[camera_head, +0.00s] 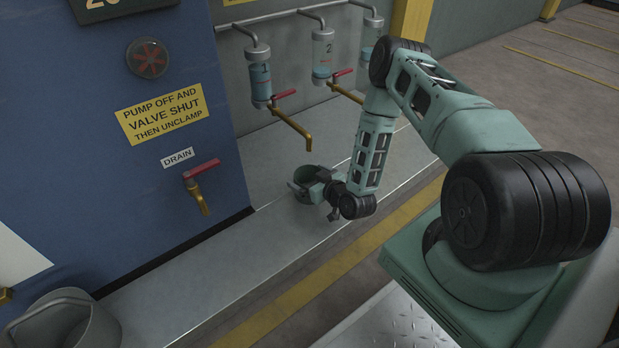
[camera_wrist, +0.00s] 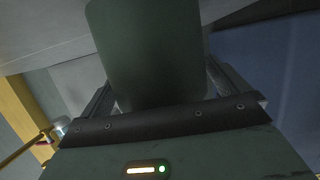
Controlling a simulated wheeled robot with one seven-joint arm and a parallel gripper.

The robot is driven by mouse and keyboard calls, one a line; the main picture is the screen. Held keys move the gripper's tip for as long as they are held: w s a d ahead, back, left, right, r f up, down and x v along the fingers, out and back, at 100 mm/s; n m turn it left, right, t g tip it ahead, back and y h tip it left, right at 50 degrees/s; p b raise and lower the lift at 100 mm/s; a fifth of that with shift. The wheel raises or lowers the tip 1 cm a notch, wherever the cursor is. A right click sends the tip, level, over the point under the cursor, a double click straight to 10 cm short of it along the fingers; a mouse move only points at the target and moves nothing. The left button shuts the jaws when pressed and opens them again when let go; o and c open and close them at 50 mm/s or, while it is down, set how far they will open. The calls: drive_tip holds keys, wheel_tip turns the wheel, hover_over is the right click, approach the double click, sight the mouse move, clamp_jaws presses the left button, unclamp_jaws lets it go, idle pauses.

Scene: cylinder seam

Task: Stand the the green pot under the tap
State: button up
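The green pot (camera_head: 306,187) is upright at the grey ledge, just below the spout of the brass tap (camera_head: 297,128) under the cylinder marked 1. I cannot tell whether its base touches the ledge. My gripper (camera_head: 322,186) reaches it from the right, with the fingers around its side. In the wrist view the pot (camera_wrist: 150,50) fills the upper middle between my two fingers (camera_wrist: 158,88), which look close against it on both sides. The fingertips are hidden behind the pot.
A second cylinder (camera_head: 323,55) with a red-handled tap hangs to the right. A drain tap (camera_head: 197,186) with a red lever sticks out of the blue panel. A grey bucket (camera_head: 65,322) stands at the lower left. The ledge (camera_head: 215,262) is clear between bucket and pot.

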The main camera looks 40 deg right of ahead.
drive_tip(key=shift+r, duration=0.1)
drive_tip(key=shift+s+r, duration=0.1)
drive_tip(key=shift+r, duration=0.1)
drive_tip(key=p+v, duration=0.7)
drive_tip(key=v, duration=0.4)
drive_tip(key=shift+s, duration=0.4)
